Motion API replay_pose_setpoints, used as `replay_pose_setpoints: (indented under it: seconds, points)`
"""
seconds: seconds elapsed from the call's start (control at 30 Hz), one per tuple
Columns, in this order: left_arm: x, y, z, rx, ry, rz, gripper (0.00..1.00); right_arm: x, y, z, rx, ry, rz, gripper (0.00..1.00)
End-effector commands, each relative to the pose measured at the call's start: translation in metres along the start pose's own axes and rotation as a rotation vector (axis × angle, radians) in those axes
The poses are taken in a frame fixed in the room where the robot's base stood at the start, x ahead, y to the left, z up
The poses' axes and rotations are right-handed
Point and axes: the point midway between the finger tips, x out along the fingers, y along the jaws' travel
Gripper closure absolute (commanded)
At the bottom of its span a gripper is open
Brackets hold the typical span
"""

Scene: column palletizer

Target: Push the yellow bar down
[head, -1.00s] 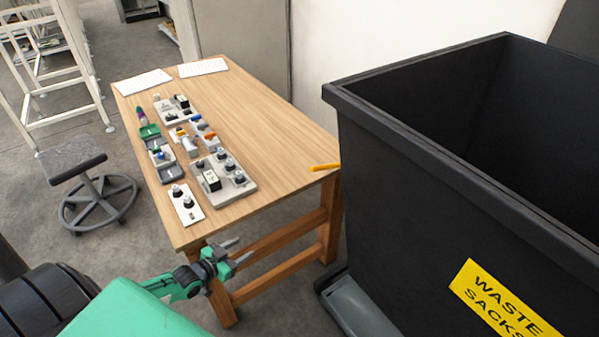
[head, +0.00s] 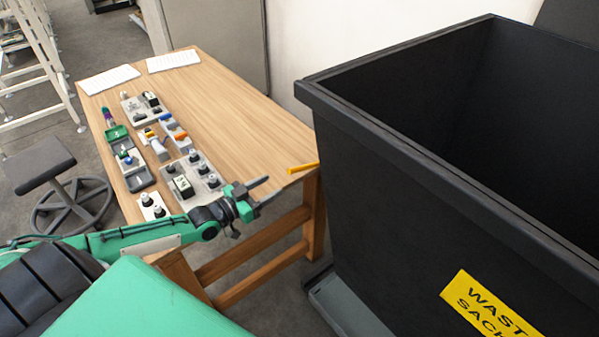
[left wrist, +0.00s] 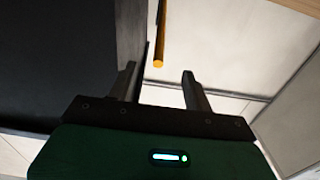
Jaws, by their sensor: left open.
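The yellow bar (head: 303,168) sticks out over the right edge of the wooden table, close to the black waste bin, in the head view. In the left wrist view the yellow bar (left wrist: 160,38) shows beyond the fingertips, its end lined up with the gap between them. My left gripper (head: 266,190) is open and empty, to the left of and slightly below the bar in the head view, apart from it. Its two fingers (left wrist: 160,80) also show spread in the left wrist view. My right gripper is not in view.
The wooden table (head: 245,110) carries a panel with several knobs (head: 195,175) and small parts. A large black bin (head: 385,170) labelled for waste sacks stands on the right, close to the bar. A stool (head: 40,165) stands on the left.

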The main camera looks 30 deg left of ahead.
Motion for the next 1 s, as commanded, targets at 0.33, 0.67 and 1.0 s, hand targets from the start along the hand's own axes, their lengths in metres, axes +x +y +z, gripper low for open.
replay_pose_setpoints:
  seconds: [0.33,0.67,1.0]
  points:
    - [0.043,0.000,0.002,0.001,0.003,0.000,0.49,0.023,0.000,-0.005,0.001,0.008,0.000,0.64]
    - [0.083,0.000,0.001,0.001,0.002,0.001,0.49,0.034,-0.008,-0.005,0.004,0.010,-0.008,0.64]
    - [0.116,0.000,0.001,0.001,0.001,0.000,0.49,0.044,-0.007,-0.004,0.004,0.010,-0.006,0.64]
